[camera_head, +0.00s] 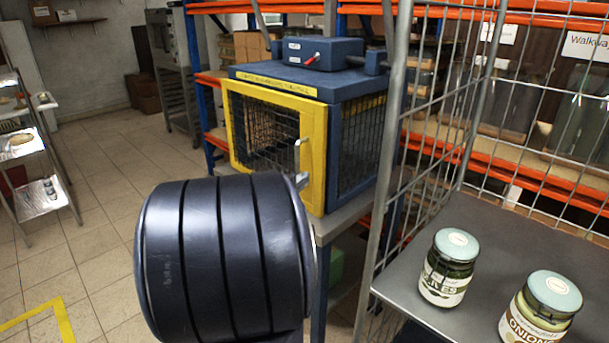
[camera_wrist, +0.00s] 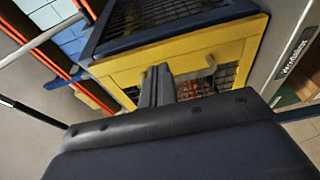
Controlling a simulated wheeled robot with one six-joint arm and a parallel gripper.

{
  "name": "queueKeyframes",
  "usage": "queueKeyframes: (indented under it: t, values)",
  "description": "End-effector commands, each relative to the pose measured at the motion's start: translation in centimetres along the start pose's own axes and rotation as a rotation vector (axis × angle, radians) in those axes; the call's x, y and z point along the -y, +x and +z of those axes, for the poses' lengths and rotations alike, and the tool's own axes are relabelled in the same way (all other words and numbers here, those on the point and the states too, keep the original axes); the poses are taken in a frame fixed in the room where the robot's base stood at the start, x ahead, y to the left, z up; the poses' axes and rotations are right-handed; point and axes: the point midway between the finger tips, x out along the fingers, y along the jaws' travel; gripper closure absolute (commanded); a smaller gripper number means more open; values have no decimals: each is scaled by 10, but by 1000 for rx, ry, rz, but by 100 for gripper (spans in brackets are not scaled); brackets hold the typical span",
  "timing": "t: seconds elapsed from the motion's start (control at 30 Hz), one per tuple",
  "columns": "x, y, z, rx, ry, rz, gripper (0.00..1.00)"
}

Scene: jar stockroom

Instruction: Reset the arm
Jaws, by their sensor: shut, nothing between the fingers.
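My gripper (camera_wrist: 158,72) shows in the wrist view as two dark fingers held together, with nothing between them. It points toward the yellow-framed door (camera_wrist: 125,70) of a blue mesh cage. I cannot tell the gap between the fingertips and the door. In the head view my dark, ribbed arm link (camera_head: 225,258) fills the lower middle and hides the gripper. The cage (camera_head: 362,150) stands behind my arm, its yellow door (camera_head: 313,160) looking shut. A grey handle (camera_head: 300,158) sits on the door's right side and also shows in the wrist view (camera_wrist: 209,67).
A wire-sided shelf (camera_head: 480,262) at the right holds a jar of olives (camera_head: 447,270) and a jar of onions (camera_head: 540,312). Orange-beamed racking (camera_head: 500,168) stands behind. A metal rack (camera_head: 48,187) is at the far left. The tiled floor (camera_head: 105,160) between is open.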

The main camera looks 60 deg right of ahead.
Motion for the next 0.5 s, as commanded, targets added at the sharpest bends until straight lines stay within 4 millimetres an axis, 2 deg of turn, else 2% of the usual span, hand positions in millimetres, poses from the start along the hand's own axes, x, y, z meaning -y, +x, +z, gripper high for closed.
queueKeyframes:
  t: [0.2, 0.5]
  values:
    - [0, -29, 15, -2, 2, 1, 100]
    - [0, -43, 23, -1, 0, 0, 100]
